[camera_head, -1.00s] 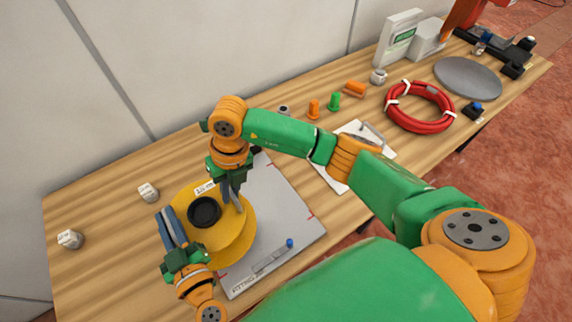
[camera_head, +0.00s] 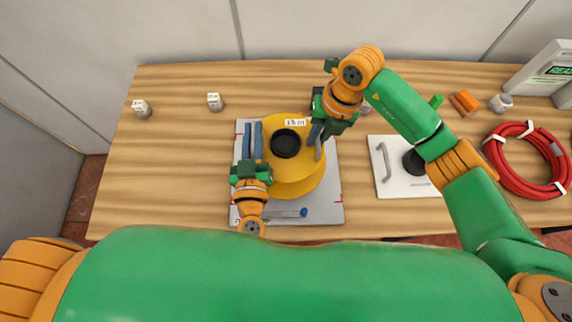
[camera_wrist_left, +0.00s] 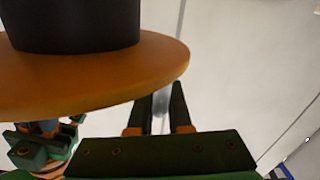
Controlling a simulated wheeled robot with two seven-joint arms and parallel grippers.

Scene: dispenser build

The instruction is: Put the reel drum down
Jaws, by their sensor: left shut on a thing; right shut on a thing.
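The yellow reel drum (camera_head: 294,179) with a black hub (camera_head: 286,143) and a "35 m" label is over the grey plate (camera_head: 333,207). My left gripper (camera_head: 252,140) is shut on the drum's left side. My right gripper (camera_head: 318,138) is shut on its right side, near the upper rim. In the left wrist view the drum's flange (camera_wrist_left: 100,82) and dark hub (camera_wrist_left: 72,25) fill the upper left, with the left fingers (camera_wrist_left: 161,105) at its edge. The drum's underside is hidden, so I cannot tell whether it touches the plate.
Two small white blocks (camera_head: 141,109) (camera_head: 214,102) stand on the wooden table (camera_head: 175,160) at left. A white board (camera_head: 398,182) with a grey handle lies right of the plate, with a red cable coil (camera_head: 517,181) beyond.

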